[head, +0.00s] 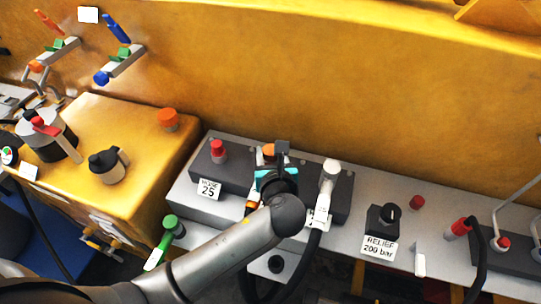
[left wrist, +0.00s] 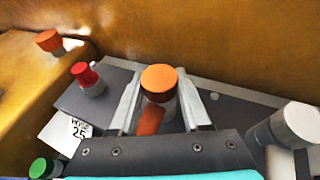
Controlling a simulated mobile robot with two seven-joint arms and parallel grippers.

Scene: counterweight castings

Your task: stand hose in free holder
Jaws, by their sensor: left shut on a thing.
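My left gripper (head: 273,165) comes in over the dark holder block (head: 236,172) on the grey ledge. In the left wrist view its two pale fingers (left wrist: 157,100) stand on either side of an orange-capped hose end (left wrist: 160,78) and are shut on it. Its orange cap (head: 268,149) shows just past the gripper in the head view, and an orange side part (left wrist: 150,119) hangs below it. The gripper hides its lower end, so I cannot tell whether it sits in a holder. A red-capped piece (head: 218,150) stands on the block's left. A white-capped piece (head: 331,168) stands on its right.
A label reading HOSE 25 (head: 208,188) is on the block's front. A green-handled valve (head: 168,232) is at the front left. A black relief knob (head: 386,214) and a red-ended hose (head: 459,228) are to the right. The yellow wall (head: 330,80) rises behind.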

